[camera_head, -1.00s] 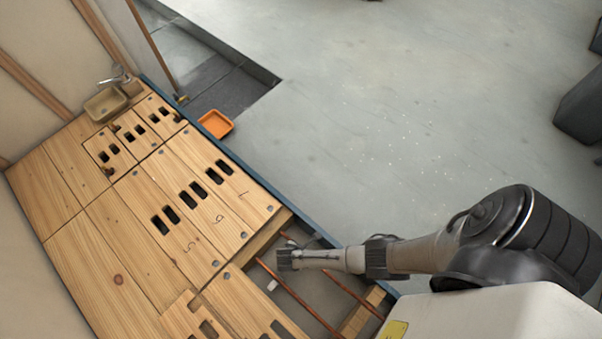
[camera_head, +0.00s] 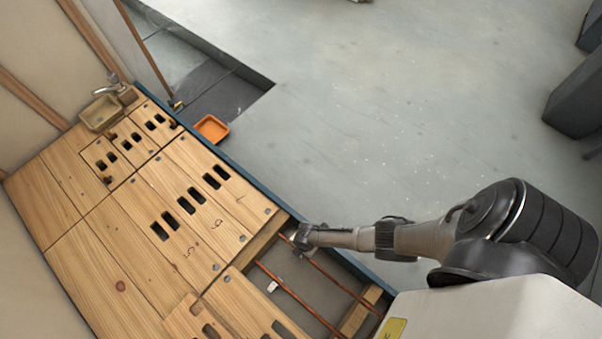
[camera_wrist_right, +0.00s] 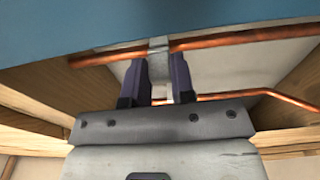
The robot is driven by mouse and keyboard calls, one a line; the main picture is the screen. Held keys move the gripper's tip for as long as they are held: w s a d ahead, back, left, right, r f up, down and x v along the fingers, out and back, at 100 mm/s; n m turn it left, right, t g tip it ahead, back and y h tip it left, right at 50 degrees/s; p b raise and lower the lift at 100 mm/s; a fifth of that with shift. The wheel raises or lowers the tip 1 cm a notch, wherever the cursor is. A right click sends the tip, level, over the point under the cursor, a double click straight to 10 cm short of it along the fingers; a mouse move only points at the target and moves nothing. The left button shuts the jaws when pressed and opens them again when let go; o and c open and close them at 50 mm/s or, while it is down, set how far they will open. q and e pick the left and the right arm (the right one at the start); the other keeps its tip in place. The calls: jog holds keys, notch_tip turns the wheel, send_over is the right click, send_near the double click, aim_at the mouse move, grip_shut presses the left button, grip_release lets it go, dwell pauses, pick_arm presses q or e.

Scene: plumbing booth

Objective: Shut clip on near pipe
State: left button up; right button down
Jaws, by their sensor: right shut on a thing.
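The near copper pipe (camera_head: 335,277) runs through the open floor bay beside the blue edge; it also crosses the top of the right wrist view (camera_wrist_right: 230,38). A grey clip (camera_wrist_right: 158,58) sits at this pipe in the wrist view, between the fingers. My right gripper (camera_head: 299,240) is at the far end of the near pipe in the head view. Its two dark fingers (camera_wrist_right: 160,75) are closed on the clip from both sides. The fingers hide the clip in the head view, and I cannot tell whether it is fully shut. My left gripper is not in view.
A second copper pipe (camera_head: 300,298) runs parallel, with a white clip (camera_head: 272,287) beside it. Wooden floor panels (camera_head: 130,245) with slots border the bay. The blue edge (camera_head: 250,183) lies close to my gripper.

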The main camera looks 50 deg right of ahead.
jog(key=shift+d+f+y+b, duration=0.3)
jog(key=shift+f+y+b, duration=0.05)
jog(key=shift+y+b, duration=0.25)
jog(key=shift+s+d+y+b, duration=0.1)
jog(key=shift+d+y+b, duration=0.1)
jog(key=shift+y+b, duration=0.7)
jog(key=c, duration=1)
grip_release()
jog(key=shift+o, duration=0.2)
